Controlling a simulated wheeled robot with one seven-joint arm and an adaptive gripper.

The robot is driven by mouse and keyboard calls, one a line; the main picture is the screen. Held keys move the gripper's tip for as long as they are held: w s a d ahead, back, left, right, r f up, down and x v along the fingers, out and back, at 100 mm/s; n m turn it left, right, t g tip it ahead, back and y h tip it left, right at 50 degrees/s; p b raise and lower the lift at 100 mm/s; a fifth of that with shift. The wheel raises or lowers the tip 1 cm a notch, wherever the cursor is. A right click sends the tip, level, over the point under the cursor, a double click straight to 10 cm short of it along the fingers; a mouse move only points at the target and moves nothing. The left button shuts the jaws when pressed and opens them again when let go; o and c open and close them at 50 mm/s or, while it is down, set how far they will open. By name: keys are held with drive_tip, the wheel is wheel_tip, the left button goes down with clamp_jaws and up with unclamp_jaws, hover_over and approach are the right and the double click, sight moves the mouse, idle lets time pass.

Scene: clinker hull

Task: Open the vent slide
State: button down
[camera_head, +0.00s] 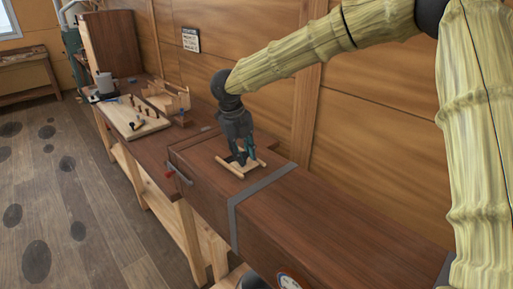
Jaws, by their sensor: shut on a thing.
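The vent slide (229,169) is on top of a long dark wooden box (330,215), with pale wooden rails on either side of it. My gripper (241,160) points down from above and is at the vent slide, between the rails. Its fingers are shut on a part of the slide. The gripped part is hidden by the fingers, and I cannot tell how far the slide stands along its rails.
A grey metal band (262,187) crosses the box. A pale board with pegs (136,118) lies on the bench at left. A wooden wall (370,100) runs close behind. The floor (85,190) at left is clear.

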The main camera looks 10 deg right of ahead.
sight(239, 167)
drive_tip(key=shift+s, duration=0.15)
drive_tip(key=c, duration=1.2)
unclamp_jaws()
drive_tip(key=shift+d, duration=0.1)
drive_tip(key=r, duration=0.4)
drive_tip(key=a+r, duration=0.1)
drive_tip(key=r, duration=0.3)
drive_tip(key=a+r, duration=0.1)
drive_tip(key=r, duration=0.2)
drive_tip(key=shift+s+a+r, duration=0.1)
drive_tip(key=shift+s+r, duration=0.25)
drive_tip(key=shift+r, duration=0.05)
